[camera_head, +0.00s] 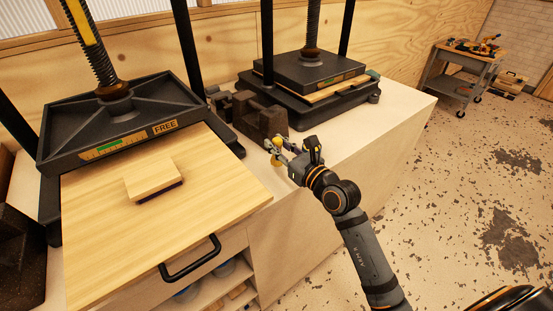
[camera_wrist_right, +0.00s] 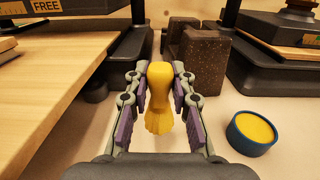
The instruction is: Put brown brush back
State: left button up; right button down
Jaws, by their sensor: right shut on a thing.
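My right gripper (camera_head: 272,151) is over the bench between the two presses. In the right wrist view its two fingers (camera_wrist_right: 159,76) are around a yellow-brown, knob-topped piece (camera_wrist_right: 158,100) that flares downward and looks like the brush. They are shut on it, and it stands about upright. The same piece shows as a small yellow patch in the head view (camera_head: 276,160). Its lower end is hidden, so I cannot tell whether it touches the bench. My left gripper is not in view.
A dark brown speckled block (camera_wrist_right: 201,65) stands just beyond the gripper. A round blue tin with yellow contents (camera_wrist_right: 235,137) sits to the right. The left press (camera_head: 120,110) has a wide board (camera_head: 95,215) with a handle (camera_head: 190,260); the right press (camera_head: 310,75) stands behind.

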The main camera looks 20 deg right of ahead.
jog(key=f, duration=0.2)
jog(key=w+f+b, duration=0.1)
jog(key=f, duration=0.1)
jog(key=shift+a, duration=0.15)
jog(key=shift+s, duration=0.1)
jog(key=c, duration=1.1)
grip_release()
jog(key=shift+c, duration=0.2)
jog(key=p+v, duration=0.1)
jog(key=v, duration=0.4)
jog(key=shift+s+r, duration=0.1)
jog(key=shift+s, duration=0.25)
jog(key=p+v, duration=0.4)
jog(key=v, duration=0.2)
jog(key=shift+d+p, duration=0.2)
jog(key=shift+p, duration=0.15)
